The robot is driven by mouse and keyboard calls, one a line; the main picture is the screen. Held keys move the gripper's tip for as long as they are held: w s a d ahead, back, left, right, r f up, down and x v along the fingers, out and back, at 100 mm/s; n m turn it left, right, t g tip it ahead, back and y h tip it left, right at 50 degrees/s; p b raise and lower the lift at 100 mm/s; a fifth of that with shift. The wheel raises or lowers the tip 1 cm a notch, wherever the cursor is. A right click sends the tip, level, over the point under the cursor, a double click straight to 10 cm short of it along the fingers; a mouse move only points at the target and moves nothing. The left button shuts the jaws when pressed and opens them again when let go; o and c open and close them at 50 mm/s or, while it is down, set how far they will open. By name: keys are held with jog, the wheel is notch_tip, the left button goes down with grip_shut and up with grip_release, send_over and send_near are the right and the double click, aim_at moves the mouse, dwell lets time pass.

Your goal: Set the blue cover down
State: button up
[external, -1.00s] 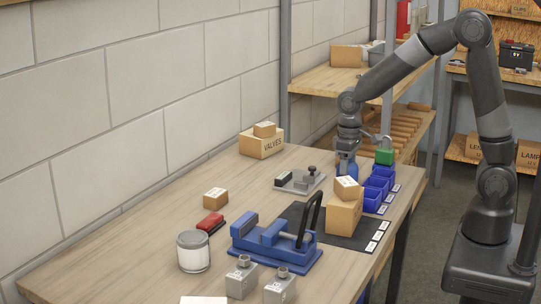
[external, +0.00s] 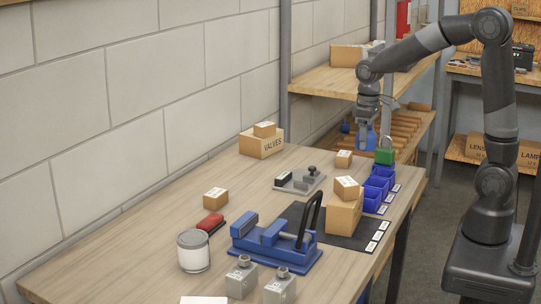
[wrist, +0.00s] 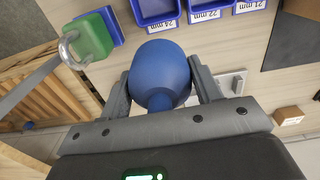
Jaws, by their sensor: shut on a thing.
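The blue cover (wrist: 160,75) is a rounded blue piece between the two fingers of my gripper (wrist: 160,88) in the wrist view. My gripper is shut on it. In the external view, my gripper (external: 367,132) points down and holds the blue cover (external: 368,140) above the far right end of the wooden table (external: 150,240). The cover is clear of the tabletop. The fingers partly hide it in the external view.
A green padlock (external: 384,157) stands close to the cover, beside the blue bins (external: 378,182). A small box (external: 343,159) stands behind. A grey fixture (external: 299,181), stacked cartons (external: 344,212) and a blue vise (external: 275,245) are nearer. Bare tabletop lies left of the fixture.

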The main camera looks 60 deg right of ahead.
jog(key=w+a+f, duration=0.1)
jog(key=w+a, duration=0.1)
jog(key=w, duration=0.6)
jog(key=w+a+f, duration=0.2)
jog(key=w, duration=0.6)
jog(key=w+a+f, duration=0.2)
jog(key=w, duration=0.7)
jog(key=shift+a+f, duration=0.1)
jog(key=shift+f, duration=0.15)
jog(key=shift+a, duration=0.1)
jog(key=shift+s+a+r, duration=0.15)
jog(key=shift+s+r, duration=0.05)
jog(key=shift+s, duration=0.05)
jog(key=s+a+r, duration=0.5)
jog(key=s+a, duration=0.1)
jog(key=s, duration=0.3)
send_over(276, 202)
jog(key=d, duration=0.1)
notch_tip(276, 202, down, 6)
jog(key=shift+s+f, duration=0.15)
jog(key=shift+f, duration=0.05)
jog(key=shift+a+f, duration=0.35)
jog(key=shift+a, duration=0.1)
jog(key=shift+f, duration=1.9)
jog(key=shift+f, duration=0.15)
